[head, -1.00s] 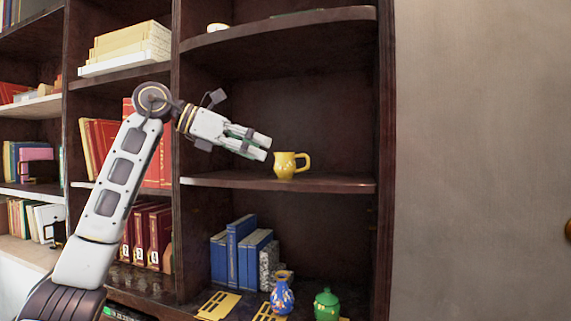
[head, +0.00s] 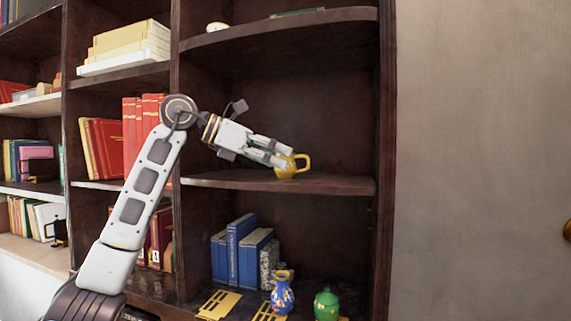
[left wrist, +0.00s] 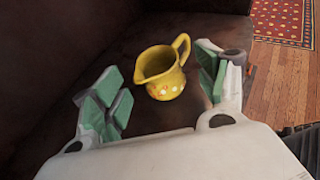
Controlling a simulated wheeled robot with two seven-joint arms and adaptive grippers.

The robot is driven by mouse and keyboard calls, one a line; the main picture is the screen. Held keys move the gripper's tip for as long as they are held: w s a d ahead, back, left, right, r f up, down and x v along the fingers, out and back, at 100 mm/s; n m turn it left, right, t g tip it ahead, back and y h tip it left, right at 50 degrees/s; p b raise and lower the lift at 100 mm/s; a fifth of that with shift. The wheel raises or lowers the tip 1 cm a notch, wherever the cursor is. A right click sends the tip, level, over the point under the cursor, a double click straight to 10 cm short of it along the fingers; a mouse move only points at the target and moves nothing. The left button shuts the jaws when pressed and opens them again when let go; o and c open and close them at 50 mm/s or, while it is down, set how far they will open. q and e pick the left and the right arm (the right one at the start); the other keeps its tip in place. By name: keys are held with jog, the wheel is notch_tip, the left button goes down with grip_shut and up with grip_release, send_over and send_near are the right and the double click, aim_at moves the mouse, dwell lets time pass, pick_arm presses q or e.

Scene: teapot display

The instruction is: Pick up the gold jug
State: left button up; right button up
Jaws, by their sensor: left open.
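The gold jug (head: 291,168) stands upright on the middle shelf (head: 330,185) of the bookcase, its handle to the right in the head view. In the left wrist view the jug (left wrist: 162,74) shows its open top, spout and small pale flower marks. My left gripper (head: 286,155) is at the jug, its fingers covering part of the jug's left side in the head view. In the left wrist view the left gripper (left wrist: 162,92) is open, with one finger on each side of the jug and gaps between fingers and jug. My right gripper is not in view.
The bookcase's right side panel (head: 384,150) stands beyond the jug, with bare shelf between. Another shelf (head: 290,20) is above. Below are blue books (head: 240,250), a blue vase (head: 282,294) and a green jar (head: 326,304).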

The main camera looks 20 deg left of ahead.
pick_arm(q)
jog(key=shift+p+x, duration=0.4)
jog(key=shift+x, duration=1.2)
jog(key=shift+r, duration=0.1)
jog(key=c, duration=1.1)
jog(key=shift+s+r, duration=0.1)
jog(key=shift+c, duration=0.2)
